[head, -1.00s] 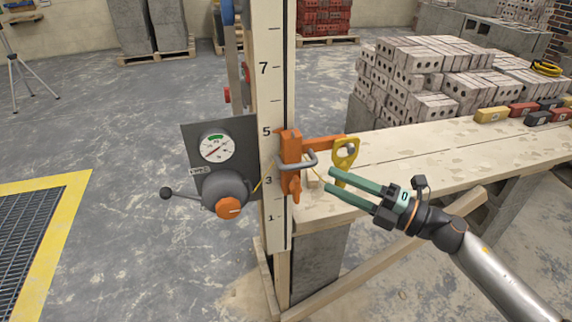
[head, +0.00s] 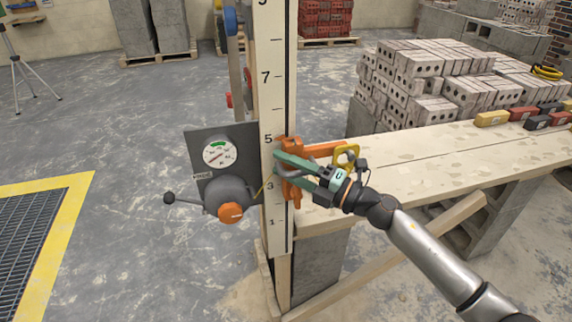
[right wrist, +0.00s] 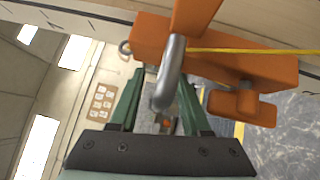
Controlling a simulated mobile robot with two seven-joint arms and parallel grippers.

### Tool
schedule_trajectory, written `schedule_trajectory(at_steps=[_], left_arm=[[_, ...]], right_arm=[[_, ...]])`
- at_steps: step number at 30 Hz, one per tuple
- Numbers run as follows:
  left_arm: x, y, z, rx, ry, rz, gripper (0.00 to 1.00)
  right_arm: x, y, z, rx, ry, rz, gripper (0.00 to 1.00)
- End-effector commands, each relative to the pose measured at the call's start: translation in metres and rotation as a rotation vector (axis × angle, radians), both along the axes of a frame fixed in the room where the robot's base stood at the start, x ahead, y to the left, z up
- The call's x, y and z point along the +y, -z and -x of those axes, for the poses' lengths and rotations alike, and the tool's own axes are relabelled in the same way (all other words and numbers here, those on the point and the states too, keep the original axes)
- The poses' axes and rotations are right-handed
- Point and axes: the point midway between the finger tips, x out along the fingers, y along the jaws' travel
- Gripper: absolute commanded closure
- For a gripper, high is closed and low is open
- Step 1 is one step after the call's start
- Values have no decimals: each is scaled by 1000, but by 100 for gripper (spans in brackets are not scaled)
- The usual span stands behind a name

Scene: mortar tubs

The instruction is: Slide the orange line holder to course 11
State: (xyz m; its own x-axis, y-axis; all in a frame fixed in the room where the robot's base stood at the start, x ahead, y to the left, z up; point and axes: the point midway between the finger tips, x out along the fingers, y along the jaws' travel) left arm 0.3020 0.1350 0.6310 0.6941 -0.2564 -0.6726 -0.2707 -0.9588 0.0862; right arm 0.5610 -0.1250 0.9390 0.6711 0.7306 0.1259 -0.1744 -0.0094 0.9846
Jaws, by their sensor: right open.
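The orange line holder (head: 292,192) sits on the upright marked pole (head: 272,100), between the 3 and 5 marks. Its orange arm reaches right, with a yellow piece (head: 346,155) at its end. My right gripper (head: 279,164) is at the holder, its green fingers open and partly covering it. In the right wrist view the holder's grey handle (right wrist: 171,72) lies between the open fingers (right wrist: 160,84), with the orange body (right wrist: 265,70) just beyond. I cannot tell whether they touch. My left gripper is out of view.
A dial gauge (head: 219,154) and a knob with a lever (head: 230,212) are left of the pole. A plank bench (head: 410,155) runs right, with bricks (head: 420,60) stacked behind. The pole above the holder is clear.

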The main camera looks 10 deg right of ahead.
Motion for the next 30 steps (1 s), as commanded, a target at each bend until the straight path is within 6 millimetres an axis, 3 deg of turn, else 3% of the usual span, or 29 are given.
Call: schedule_trajectory(at_steps=[6, 18, 30], left_arm=[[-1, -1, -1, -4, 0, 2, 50], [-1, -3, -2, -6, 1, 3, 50], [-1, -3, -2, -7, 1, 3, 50]], right_arm=[[0, 0, 0, 0, 0, 0, 54], [0, -1, 0, -2, 0, -1, 99], [0, -4, 0, -8, 0, -4, 100]])
